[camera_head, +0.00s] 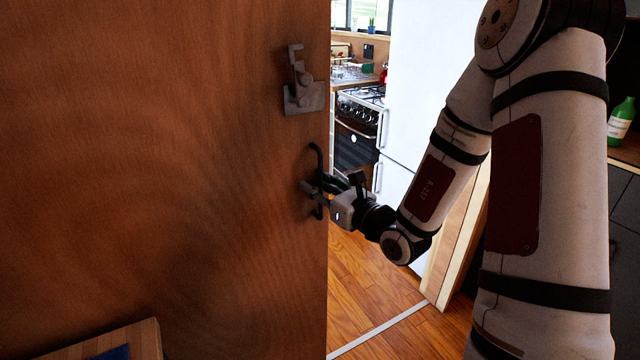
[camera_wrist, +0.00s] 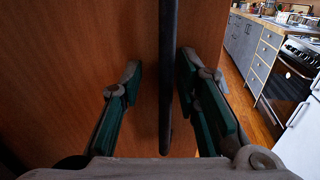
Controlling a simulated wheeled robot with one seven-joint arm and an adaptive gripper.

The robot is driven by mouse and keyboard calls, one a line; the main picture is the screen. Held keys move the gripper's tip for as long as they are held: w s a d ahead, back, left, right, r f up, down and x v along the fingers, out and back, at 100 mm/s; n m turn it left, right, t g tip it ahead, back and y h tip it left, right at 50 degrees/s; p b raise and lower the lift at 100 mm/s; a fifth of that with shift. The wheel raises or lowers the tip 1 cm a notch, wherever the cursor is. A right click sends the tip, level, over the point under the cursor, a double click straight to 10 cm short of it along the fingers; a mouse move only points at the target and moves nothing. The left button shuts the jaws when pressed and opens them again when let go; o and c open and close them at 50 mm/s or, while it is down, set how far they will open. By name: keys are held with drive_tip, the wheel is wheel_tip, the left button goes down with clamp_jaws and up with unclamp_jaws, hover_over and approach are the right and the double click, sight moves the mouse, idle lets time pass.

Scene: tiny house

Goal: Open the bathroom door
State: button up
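The brown wooden bathroom door (camera_head: 170,150) fills the left of the head view, its free edge near the middle. It stands ajar, with the kitchen showing past its edge. A black vertical bar handle (camera_head: 316,160) is on the door near that edge. The handle also runs down the middle of the wrist view (camera_wrist: 169,60). My gripper (camera_head: 312,187) is at the handle. In the wrist view my gripper (camera_wrist: 160,66) has its fingers apart, one on each side of the bar. The left finger shows a clear gap to the bar; the right one is closer.
A metal latch (camera_head: 303,85) sits on the door above the handle. Past the edge are a white fridge (camera_head: 425,70), a stove (camera_head: 357,130) and wooden floor (camera_head: 375,280). A green bottle (camera_head: 620,121) stands on a counter at right. A wooden piece (camera_head: 140,340) is at bottom left.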

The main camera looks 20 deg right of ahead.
sight(307, 139)
wheel_tip(307, 139, up, 10)
drive_tip(key=shift+s+a, duration=0.1)
drive_tip(key=shift+s, duration=0.05)
idle(0.5)
drive_tip(key=shift+w, duration=0.2)
